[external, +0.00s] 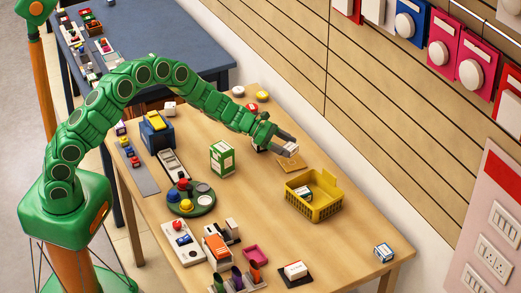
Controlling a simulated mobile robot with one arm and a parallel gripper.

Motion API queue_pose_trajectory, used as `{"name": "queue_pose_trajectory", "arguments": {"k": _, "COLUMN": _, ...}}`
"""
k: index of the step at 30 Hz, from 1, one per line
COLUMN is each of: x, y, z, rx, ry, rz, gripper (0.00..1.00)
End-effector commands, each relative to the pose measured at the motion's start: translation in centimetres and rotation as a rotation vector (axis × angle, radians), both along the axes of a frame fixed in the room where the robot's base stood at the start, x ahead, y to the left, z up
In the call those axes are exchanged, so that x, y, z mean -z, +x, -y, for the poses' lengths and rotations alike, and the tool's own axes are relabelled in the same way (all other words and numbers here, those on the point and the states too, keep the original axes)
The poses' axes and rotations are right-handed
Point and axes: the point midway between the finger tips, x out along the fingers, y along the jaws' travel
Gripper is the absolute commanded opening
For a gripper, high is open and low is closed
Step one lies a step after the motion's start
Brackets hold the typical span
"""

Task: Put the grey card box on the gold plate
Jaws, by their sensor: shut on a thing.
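My gripper (285,144) is shut on a small pale box (291,150), which looks like the grey card box. Its fingers hide part of the box. The gold plate (292,165) is a flat, square, gold-coloured piece on the wooden table, just below the box in the picture. The held box overlaps the plate's upper edge in this view. I cannot tell whether the box touches the plate or is held above it.
A yellow basket (314,207) with a small box inside stands close by at the lower right. A green and white carton (222,158) stands to the left. Round items (251,107) lie behind. The slatted wall (345,120) borders the table; bare wood lies below the basket.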

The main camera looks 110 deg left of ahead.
Motion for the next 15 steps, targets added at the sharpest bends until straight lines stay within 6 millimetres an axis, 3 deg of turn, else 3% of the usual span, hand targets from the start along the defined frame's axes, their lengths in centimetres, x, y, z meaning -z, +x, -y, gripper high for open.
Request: {"name": "queue_pose_trajectory", "arguments": {"k": 15, "x": 2.4, "y": 1.0, "z": -0.8, "rx": 0.000, "ry": -0.001, "rz": -0.001, "gripper": 0.42}}
